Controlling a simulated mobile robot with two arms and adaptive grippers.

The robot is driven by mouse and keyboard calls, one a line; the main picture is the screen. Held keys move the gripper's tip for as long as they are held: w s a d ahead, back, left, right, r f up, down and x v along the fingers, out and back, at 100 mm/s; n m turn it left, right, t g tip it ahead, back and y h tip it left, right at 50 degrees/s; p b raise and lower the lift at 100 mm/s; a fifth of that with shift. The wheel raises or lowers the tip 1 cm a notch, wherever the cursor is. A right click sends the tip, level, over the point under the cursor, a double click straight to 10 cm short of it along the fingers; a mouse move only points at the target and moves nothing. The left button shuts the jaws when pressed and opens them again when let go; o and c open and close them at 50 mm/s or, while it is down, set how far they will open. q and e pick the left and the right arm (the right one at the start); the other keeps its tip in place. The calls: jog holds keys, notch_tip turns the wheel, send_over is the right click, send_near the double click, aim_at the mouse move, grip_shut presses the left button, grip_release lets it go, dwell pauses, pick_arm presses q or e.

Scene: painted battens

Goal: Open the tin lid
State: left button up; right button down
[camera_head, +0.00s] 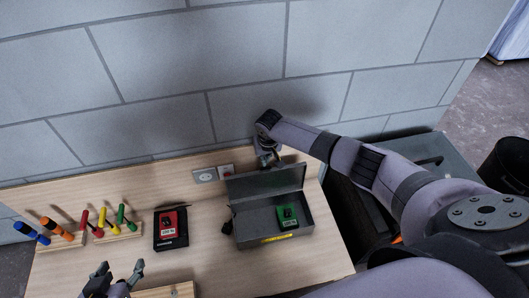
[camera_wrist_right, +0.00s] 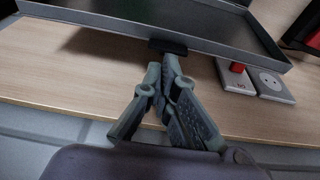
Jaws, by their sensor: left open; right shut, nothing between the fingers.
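The grey metal tin (camera_head: 305,229) stands on the bench with its lid (camera_head: 265,182) raised, tilted up at the back edge. A green item (camera_head: 288,216) lies inside the tin. My right gripper (camera_head: 268,160) is behind the lid, near the wall, partly hidden. In the right wrist view, the gripper (camera_wrist_right: 167,68) is shut and empty, its fingertips just below a dark tab on the edge of the lid (camera_wrist_right: 110,22); I cannot tell if they touch. My left gripper (camera_head: 120,272) is open and empty at the front left, away from the tin.
A red-and-black item (camera_head: 171,229) lies left of the tin. A wooden rack (camera_head: 121,231) with several coloured-handled tools stands farther left. A small dark object (camera_head: 227,227) is by the tin's left side.

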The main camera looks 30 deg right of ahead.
jog(key=s+p, duration=0.1)
jog(key=p, duration=0.2)
jog(key=shift+s+a+r, duration=0.1)
jog(key=shift+s+a, duration=0.05)
jog(key=shift+s, duration=0.2)
pick_arm(q)
jog(key=s+a+f+g, duration=0.1)
jog(key=s+g, duration=0.1)
jog(key=s, duration=0.3)
jog(key=s+a+f+g+y, duration=0.1)
jog(key=s+a+g, duration=0.1)
jog(key=s, duration=0.3)
jog(key=shift+g, duration=0.7)
jog(key=shift+a, duration=0.1)
